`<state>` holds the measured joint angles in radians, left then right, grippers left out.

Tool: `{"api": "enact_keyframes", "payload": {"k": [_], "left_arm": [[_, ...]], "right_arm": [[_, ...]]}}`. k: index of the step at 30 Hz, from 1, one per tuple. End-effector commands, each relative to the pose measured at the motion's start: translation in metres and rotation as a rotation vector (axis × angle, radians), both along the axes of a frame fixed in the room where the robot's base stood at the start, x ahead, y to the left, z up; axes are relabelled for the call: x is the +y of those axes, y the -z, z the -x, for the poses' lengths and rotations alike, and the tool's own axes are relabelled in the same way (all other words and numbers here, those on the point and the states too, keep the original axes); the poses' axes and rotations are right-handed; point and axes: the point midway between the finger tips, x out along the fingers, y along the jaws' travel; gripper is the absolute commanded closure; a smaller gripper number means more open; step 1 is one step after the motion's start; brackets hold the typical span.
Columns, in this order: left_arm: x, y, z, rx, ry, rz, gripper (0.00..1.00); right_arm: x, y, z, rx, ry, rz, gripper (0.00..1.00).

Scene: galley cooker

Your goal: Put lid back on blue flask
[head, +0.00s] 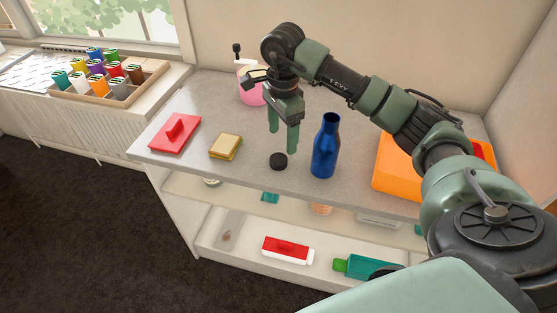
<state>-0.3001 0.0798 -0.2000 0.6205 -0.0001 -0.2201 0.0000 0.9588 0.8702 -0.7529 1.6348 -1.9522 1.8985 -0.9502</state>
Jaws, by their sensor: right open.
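The blue flask (326,147) stands upright on the counter with its neck open at the top. A small round black lid (278,161) lies on the counter to the left of the flask, apart from it. My right gripper (283,143) points down, just above and behind the lid in the picture. Its two green fingers are apart with nothing between them. My left gripper is not in the head view.
Shelves below hold a red-and-white box (287,250) and a green bottle (369,266).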

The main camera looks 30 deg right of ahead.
Motion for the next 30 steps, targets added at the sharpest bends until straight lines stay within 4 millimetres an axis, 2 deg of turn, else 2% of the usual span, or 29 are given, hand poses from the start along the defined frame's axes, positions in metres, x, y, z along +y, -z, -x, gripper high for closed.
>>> {"api": "enact_keyframes", "payload": {"k": [8, 18, 24, 30], "left_arm": [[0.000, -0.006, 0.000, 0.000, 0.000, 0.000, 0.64], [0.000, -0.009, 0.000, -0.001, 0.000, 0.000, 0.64], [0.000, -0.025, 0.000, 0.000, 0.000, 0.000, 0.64], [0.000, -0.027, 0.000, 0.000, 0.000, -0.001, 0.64]], "right_arm": [[0.002, 0.024, 0.000, 0.002, 0.000, -0.003, 0.31], [0.003, 0.030, -0.001, 0.002, 0.000, -0.003, 0.31], [0.009, 0.058, -0.004, 0.005, 0.000, -0.003, 0.31], [0.008, 0.077, -0.005, 0.000, -0.001, -0.003, 0.31]]}}
